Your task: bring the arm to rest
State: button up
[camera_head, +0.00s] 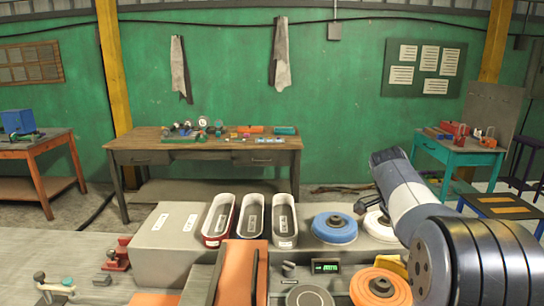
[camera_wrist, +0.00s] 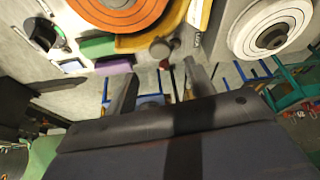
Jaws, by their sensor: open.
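My gripper (camera_wrist: 161,72) shows in the wrist view with its two dark fingers apart and nothing between them. An orange disc (camera_wrist: 118,12) and a white disc (camera_wrist: 270,30) lie beyond the fingertips, apart from them. My arm (camera_head: 410,205) rises at the right of the head view, its thick dark joint close to the camera.
A grey bench carries three oval trays (camera_head: 284,240), a blue disc (camera_head: 335,238), an orange disc (camera_head: 380,288) and a red tool (camera_head: 117,258). A wooden table (camera_head: 125,154) with small items stands behind, and a teal table (camera_head: 455,156) at right.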

jog(key=p+x, duration=0.1)
jog(key=x, duration=0.6)
jog(key=shift+w+a+r+n+t, duration=0.15)
jog(key=shift+w+a+n+t, duration=0.35)
jog(key=shift+n, duration=0.4)
jog(key=shift+d+r, duration=0.1)
